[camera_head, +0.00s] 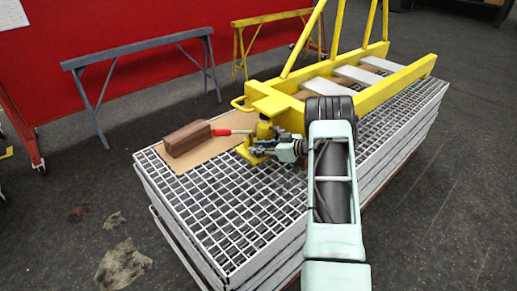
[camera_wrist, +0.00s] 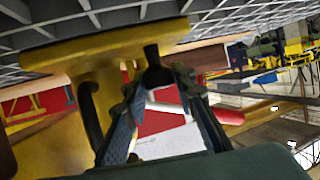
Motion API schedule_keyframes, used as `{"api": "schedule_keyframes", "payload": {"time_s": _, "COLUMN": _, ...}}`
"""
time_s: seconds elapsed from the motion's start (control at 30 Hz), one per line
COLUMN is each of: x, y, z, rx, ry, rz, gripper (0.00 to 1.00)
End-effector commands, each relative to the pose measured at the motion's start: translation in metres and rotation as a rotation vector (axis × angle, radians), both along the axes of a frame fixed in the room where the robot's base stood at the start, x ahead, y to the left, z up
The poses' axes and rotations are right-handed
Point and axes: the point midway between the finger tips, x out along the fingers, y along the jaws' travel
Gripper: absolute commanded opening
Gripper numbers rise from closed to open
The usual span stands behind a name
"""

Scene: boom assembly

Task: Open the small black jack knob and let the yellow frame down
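The yellow jack (camera_head: 263,133) stands on the grating under the near end of the yellow frame (camera_head: 350,91). In the wrist view, which is upside down, the jack's yellow body (camera_wrist: 85,60) fills the left and middle. The small black knob (camera_wrist: 154,66) sticks out from the jack between my fingertips. My gripper (camera_head: 283,149) is beside the jack in the head view. In the wrist view my gripper (camera_wrist: 160,84) has its two fingers on either side of the knob, very close to it. Whether both fingers touch it is not clear. The frame's underside contact is partly hidden.
The frame lies along the stacked grating (camera_head: 210,215). A red jack handle (camera_head: 222,132) points left toward a brown block (camera_head: 187,138) on a cardboard sheet (camera_head: 200,158). Grey (camera_head: 140,47) and yellow trestles (camera_head: 270,18) stand behind. Floor on the right is clear.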

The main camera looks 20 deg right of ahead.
Motion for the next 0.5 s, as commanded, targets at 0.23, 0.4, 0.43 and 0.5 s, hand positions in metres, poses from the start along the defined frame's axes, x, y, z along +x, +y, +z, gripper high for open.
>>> {"api": "schedule_keyframes", "payload": {"time_s": 0.23, "x": 0.0002, "y": 0.0000, "z": 0.0005, "rx": -0.001, "ry": 0.000, "rz": 0.000, "gripper": 0.41}}
{"api": "schedule_keyframes", "payload": {"time_s": 0.4, "x": -0.0006, "y": -0.0004, "z": -0.0004, "rx": -0.002, "ry": 0.001, "rz": 0.000, "gripper": 0.41}}
{"api": "schedule_keyframes", "payload": {"time_s": 0.43, "x": -0.0012, "y": -0.0011, "z": -0.0001, "rx": -0.003, "ry": 0.002, "rz": 0.000, "gripper": 0.41}}
{"api": "schedule_keyframes", "payload": {"time_s": 0.5, "x": -0.0045, "y": -0.0042, "z": 0.0020, "rx": -0.003, "ry": 0.002, "rz": -0.001, "gripper": 0.41}}
